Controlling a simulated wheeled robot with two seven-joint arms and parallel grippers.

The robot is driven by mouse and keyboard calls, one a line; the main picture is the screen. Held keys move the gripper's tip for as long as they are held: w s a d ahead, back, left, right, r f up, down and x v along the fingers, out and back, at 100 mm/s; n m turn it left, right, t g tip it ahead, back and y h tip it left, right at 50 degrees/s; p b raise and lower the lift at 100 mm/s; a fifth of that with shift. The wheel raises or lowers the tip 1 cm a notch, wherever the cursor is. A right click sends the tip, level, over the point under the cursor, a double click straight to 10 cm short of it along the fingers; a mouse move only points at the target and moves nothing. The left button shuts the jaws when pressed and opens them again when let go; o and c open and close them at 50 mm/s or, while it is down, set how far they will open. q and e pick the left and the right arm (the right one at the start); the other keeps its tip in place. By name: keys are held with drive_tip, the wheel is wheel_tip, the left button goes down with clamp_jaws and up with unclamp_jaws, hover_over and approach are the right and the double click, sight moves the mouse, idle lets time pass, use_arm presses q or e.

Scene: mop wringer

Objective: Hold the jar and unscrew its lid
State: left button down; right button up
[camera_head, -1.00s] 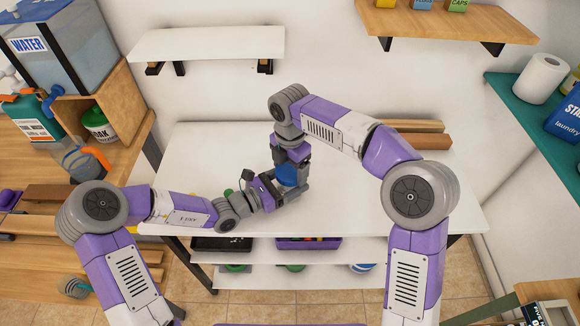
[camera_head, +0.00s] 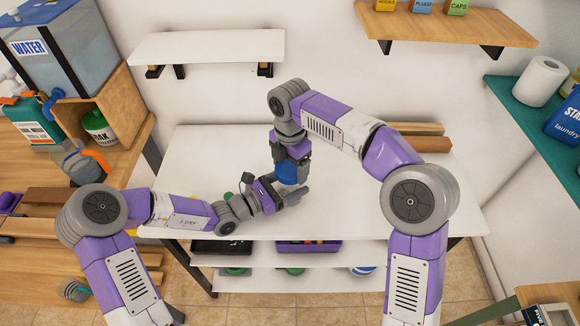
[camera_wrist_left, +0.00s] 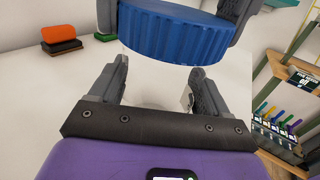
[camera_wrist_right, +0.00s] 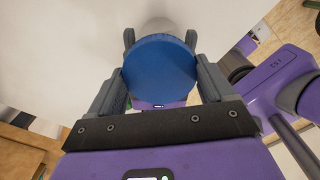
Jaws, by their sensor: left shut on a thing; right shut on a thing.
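The blue ribbed lid (camera_head: 287,174) shows over the middle of the white table; it fills the top of the left wrist view (camera_wrist_left: 175,35) and is seen from above in the right wrist view (camera_wrist_right: 160,75). My right gripper (camera_wrist_right: 160,62) comes from above, its fingers shut on either side of the lid. My left gripper (camera_wrist_left: 158,88) lies low from the left, its fingers shut around the pale, see-through jar (camera_wrist_left: 155,92) below the lid. The jar is mostly hidden and hard to tell from the table. I cannot tell whether the lid still touches the jar.
The white table (camera_head: 390,205) is clear to the right of the grippers. Wooden bars (camera_head: 425,144) lie at its back right. An empty white wall shelf (camera_head: 208,46) hangs behind. A wooden bench with a water tank (camera_head: 65,45) stands left.

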sight(290, 168)
drive_tip(key=shift+r, duration=0.15)
drive_tip(key=shift+r, duration=1.9)
use_arm(q)
unclamp_jaws()
